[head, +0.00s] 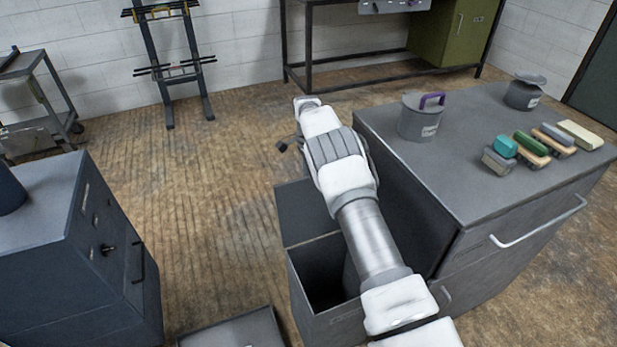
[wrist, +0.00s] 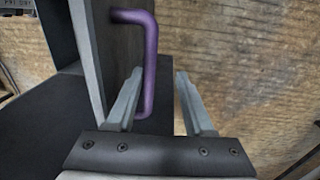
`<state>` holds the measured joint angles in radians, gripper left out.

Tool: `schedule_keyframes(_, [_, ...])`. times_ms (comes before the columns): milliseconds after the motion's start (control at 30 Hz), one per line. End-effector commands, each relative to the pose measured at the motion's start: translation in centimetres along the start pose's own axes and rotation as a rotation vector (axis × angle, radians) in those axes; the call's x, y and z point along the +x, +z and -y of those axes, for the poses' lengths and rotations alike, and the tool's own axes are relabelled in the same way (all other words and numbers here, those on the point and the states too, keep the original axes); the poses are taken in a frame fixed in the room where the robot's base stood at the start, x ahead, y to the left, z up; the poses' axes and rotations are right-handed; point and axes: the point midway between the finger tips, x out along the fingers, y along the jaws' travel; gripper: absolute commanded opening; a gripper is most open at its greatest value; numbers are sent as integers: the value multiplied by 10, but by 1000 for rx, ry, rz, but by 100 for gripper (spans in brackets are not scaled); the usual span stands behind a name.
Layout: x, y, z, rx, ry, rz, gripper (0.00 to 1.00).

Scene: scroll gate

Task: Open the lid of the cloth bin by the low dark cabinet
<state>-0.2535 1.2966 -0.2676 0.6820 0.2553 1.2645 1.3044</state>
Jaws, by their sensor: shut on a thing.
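The cloth bin (head: 325,323) is a grey box with a dark opening, beside the grey cabinet (head: 470,165). A dark grey panel (head: 303,212) at its far side looks like its lid, raised. In the wrist view, a grey lid panel (wrist: 108,65) with a purple bar handle (wrist: 149,60) stands edge-on. In the head view my arm hides most of the gripper and the handle, and part of the bin.
A dark blue cabinet (head: 75,265) stands at left. A flat grey tray-like thing (head: 235,330) lies at the bottom edge. The grey cabinet top holds a pot (head: 420,120) with a purple handle, another pot (head: 524,94) and several blocks (head: 535,148). Open floor (head: 215,190) lies left of my arm.

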Motion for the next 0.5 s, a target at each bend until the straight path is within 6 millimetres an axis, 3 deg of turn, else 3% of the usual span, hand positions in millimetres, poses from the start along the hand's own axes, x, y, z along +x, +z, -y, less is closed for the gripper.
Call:
schedule_keyframes(267, [-15,-1,1,0,-5,-2,47])
schedule_keyframes(500, [-68,-1,1,0,-7,-1,47])
